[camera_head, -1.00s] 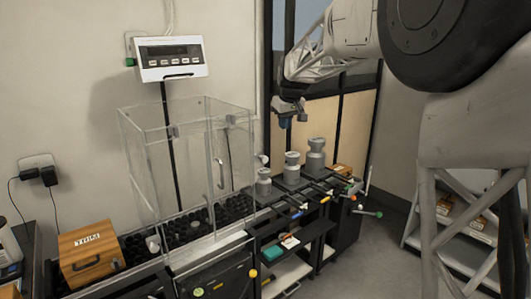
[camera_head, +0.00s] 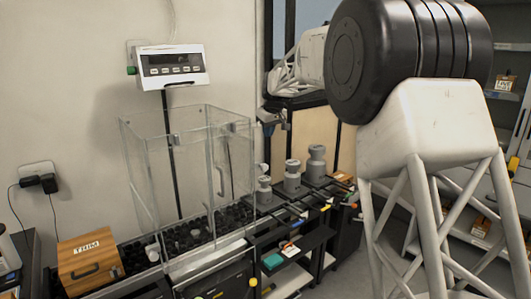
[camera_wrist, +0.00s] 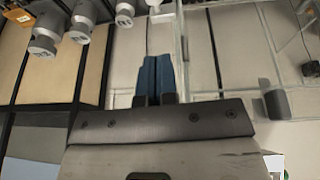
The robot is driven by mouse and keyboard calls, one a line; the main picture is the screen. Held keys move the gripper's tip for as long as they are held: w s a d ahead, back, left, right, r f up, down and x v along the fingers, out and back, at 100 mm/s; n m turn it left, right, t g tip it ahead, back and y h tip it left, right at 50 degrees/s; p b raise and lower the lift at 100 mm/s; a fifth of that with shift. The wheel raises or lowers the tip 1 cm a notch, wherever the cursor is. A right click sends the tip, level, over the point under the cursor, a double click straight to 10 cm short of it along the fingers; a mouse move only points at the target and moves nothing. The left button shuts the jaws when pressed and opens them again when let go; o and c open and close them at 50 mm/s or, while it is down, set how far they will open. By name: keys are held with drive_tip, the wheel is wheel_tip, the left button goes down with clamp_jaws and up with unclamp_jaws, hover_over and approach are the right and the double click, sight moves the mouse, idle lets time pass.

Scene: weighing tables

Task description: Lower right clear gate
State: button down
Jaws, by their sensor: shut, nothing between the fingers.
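The clear enclosure (camera_head: 165,190) stands on the black bench at the left centre, with its top open. Its right clear gate (camera_head: 236,150) is an upright see-through panel on the right side. A curved handle (camera_head: 221,181) shows through or on the clear panels. My gripper (camera_head: 268,130) hangs just right of the enclosure's upper right corner, apart from it in the picture. In the wrist view its two blue fingers (camera_wrist: 157,78) are pressed together with nothing between them. A clear panel edge shows right of the fingers there.
Several grey weights (camera_head: 292,176) stand on the bench right of the enclosure. A display unit (camera_head: 172,66) is on the wall behind. A wooden TRIM box (camera_head: 90,262) sits at the left. Coloured-tip levers (camera_head: 303,212) stick out along the bench front.

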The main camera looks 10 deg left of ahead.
approach(265, 165)
drive_tip(key=w+a+x, duration=0.1)
drive_tip(key=x, duration=0.5)
drive_tip(key=shift+f, duration=0.5)
drive_tip(key=shift+f, duration=0.1)
wheel_tip(265, 165, down, 21)
idle(0.7)
drive_tip(key=shift+s+f, duration=0.1)
drive_tip(key=v, duration=1.4)
drive_tip(key=shift+w+a+r, duration=0.25)
drive_tip(key=shift+a+r, duration=0.05)
drive_tip(key=shift+r, duration=0.25)
